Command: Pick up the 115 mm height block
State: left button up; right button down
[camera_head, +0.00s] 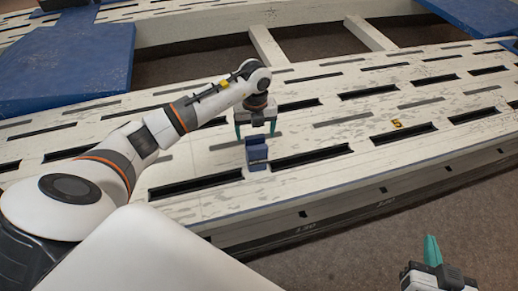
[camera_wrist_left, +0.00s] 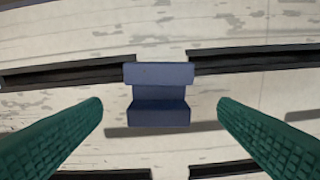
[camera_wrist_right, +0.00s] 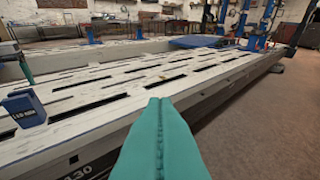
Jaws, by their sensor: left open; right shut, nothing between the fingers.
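A blue stepped block (camera_head: 256,155) stands on the pale slotted bench beam, between two dark slots. In the left wrist view the block (camera_wrist_left: 160,92) is centred between the green fingers, with a clear gap on each side. My left gripper (camera_head: 256,128) is open and empty just above the block, pointing down. My right gripper (camera_head: 432,248) is shut and empty, off the bench's front edge; its closed fingers fill the bottom of the right wrist view (camera_wrist_right: 160,130).
The slotted bench beam (camera_head: 345,135) has a front side with printed numbers and drops to a brown floor (camera_head: 370,240). Blue flat pads (camera_head: 65,65) lie at the back left. Cross beams (camera_head: 268,47) span behind. The bench top around the block is clear.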

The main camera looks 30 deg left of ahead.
aim_at(256, 142)
pick_arm(q)
notch_tip(256, 142, down, 4)
jog(key=shift+r+b, duration=0.2)
jog(key=shift+b, duration=0.25)
jog(key=shift+f, duration=0.5)
notch_tip(256, 142, down, 4)
jog(key=shift+s+d+f+b, duration=0.1)
jog(key=shift+d+b, duration=0.05)
jog(key=shift+b, duration=0.95)
jog(key=shift+f, duration=0.2)
pick_arm(e)
notch_tip(256, 142, up, 13)
jog(key=s+a+t+y, duration=0.1)
jog(key=t+y, duration=0.2)
jog(key=t, duration=0.6)
jog(key=shift+a+f, duration=0.2)
jog(key=shift+a, duration=0.2)
pick_arm(q)
jog(key=shift+c, duration=0.5)
jog(key=c, duration=1.5)
jog(key=shift+c, duration=0.5)
jog(key=shift+r, duration=0.15)
